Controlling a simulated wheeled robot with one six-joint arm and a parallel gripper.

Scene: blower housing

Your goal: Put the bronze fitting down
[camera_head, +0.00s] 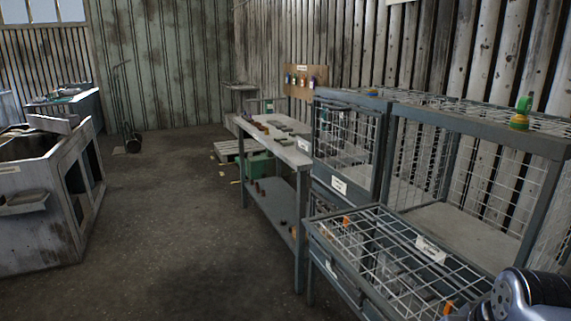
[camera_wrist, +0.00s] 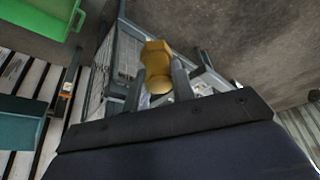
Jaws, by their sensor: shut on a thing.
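The bronze fitting (camera_wrist: 156,55) is a yellow-gold piece with a wider faceted part and a rounded end. It shows in the middle of the wrist view. My gripper (camera_wrist: 160,72) is shut on it, with one grey finger on each side. Behind the fitting is a grey frame with mesh; I cannot tell whether the fitting touches it. In the head view only part of my arm shows at the lower right, and neither the gripper's fingers nor the held fitting can be made out there.
A grey workbench (camera_head: 272,196) with small parts stands left of wire-mesh cages (camera_head: 470,165). A low mesh-topped cage (camera_head: 390,255) stands in front. A worn grey bin (camera_head: 38,220) is at left. The floor (camera_head: 185,240) between is open. A green container (camera_wrist: 40,14) shows in the wrist view.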

